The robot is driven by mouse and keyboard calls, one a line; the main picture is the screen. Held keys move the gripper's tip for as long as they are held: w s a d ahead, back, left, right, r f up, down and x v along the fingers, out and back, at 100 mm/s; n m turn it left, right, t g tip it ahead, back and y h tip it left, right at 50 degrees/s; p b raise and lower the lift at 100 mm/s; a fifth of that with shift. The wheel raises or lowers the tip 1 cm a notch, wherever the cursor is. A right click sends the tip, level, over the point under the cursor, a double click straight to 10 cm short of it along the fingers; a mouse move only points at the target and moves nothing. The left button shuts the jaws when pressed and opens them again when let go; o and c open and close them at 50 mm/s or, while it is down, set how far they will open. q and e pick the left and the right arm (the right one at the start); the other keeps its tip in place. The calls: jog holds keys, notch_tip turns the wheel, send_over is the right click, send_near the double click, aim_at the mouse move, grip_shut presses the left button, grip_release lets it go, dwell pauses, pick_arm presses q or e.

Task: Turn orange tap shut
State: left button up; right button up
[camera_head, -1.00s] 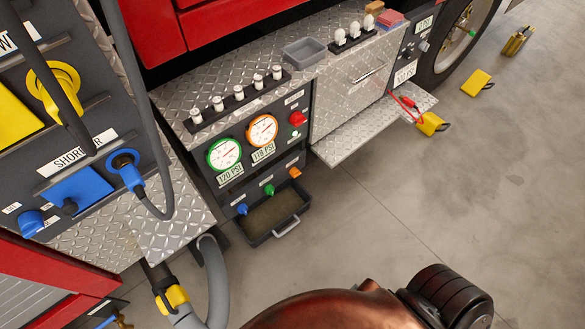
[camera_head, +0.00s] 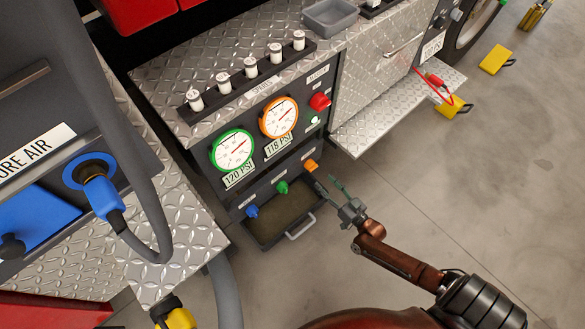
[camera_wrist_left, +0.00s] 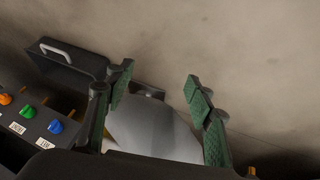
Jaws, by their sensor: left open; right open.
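The orange tap (camera_head: 310,166) sits at the right end of a row of taps low on the dark pump panel. A green tap (camera_head: 282,187) and a blue tap (camera_head: 251,211) are to its left. My right gripper (camera_head: 328,185) is open just to the right of and below the orange tap, apart from it as far as I can see. Its green-padded fingers point toward the panel. In the left wrist view the orange tap (camera_wrist_left: 5,99) shows at the left edge. My left gripper (camera_wrist_left: 158,76) is open and empty, away from the taps; it is outside the head view.
A black drip tray (camera_head: 262,240) with a grey handle is below the taps. The green gauge (camera_head: 232,151) and orange gauge (camera_head: 279,118) are above, with a red knob (camera_head: 320,102) beside them. A metal step (camera_head: 375,130) juts out at right. A grey hose (camera_head: 150,200) hangs at left.

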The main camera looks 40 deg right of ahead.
aim_at(314, 169)
jog(key=w+b, duration=0.2)
jog(key=w, duration=0.6)
jog(key=shift+d+r+b, duration=0.1)
jog(key=shift+r+b, duration=0.05)
jog(key=shift+b, duration=0.25)
pick_arm(q)
jog(key=shift+t, duration=0.8)
jog(key=f, duration=0.2)
jog(key=a+f, duration=0.1)
jog(key=f, duration=0.1)
jog(key=shift+w+a+f, duration=0.15)
jog(key=shift+a+f, duration=0.05)
jog(key=shift+f, duration=0.05)
pick_arm(e)
jog(key=c, duration=1.1)
jog(key=shift+s, duration=0.1)
